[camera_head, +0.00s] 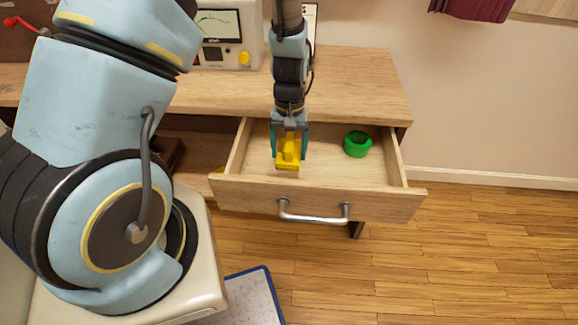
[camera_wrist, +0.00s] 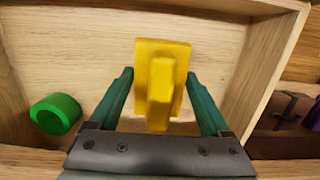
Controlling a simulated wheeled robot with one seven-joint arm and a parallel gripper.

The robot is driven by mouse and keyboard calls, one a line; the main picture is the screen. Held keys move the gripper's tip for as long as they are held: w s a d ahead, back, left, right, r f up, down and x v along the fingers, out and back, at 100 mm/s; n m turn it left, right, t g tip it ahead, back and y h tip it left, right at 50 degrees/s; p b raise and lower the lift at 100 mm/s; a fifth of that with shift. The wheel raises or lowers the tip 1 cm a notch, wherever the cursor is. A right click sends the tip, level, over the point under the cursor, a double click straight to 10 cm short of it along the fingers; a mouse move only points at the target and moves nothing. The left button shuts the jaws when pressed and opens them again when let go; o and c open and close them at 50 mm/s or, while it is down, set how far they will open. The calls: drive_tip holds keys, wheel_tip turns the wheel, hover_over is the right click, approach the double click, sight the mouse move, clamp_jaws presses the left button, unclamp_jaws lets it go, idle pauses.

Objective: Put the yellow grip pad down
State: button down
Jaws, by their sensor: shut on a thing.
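The yellow grip pad (camera_head: 288,153) is a flat yellow plate with a raised bar. It is over the inside of the open wooden drawer (camera_head: 320,201), toward the drawer's left part. My gripper (camera_head: 290,146) points down into the drawer, its teal fingers on either side of the pad, shut on it. In the wrist view the yellow grip pad (camera_wrist: 161,85) lies between and beyond the fingertips of my gripper (camera_wrist: 160,85). I cannot tell whether the pad touches the drawer floor.
A green ring (camera_head: 357,144) lies in the drawer to the right of my gripper; it also shows in the wrist view (camera_wrist: 55,114). The drawer has a metal handle (camera_head: 314,213). The desk top (camera_head: 355,85) is behind. The drawer floor between pad and ring is clear.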

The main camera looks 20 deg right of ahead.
sight(289, 139)
drive_tip(key=shift+f+p, duration=0.4)
drive_tip(key=shift+f, duration=2.6)
drive_tip(key=shift+f, duration=0.15)
unclamp_jaws()
drive_tip(key=r, duration=0.4)
drive_tip(key=w+r+b, duration=0.1)
drive_tip(key=r, duration=0.3)
drive_tip(key=r+b, duration=0.1)
drive_tip(key=r, duration=0.3)
drive_tip(key=shift+w+d+r, duration=0.15)
drive_tip(key=shift+w+d, duration=0.05)
drive_tip(key=shift+d, duration=0.1)
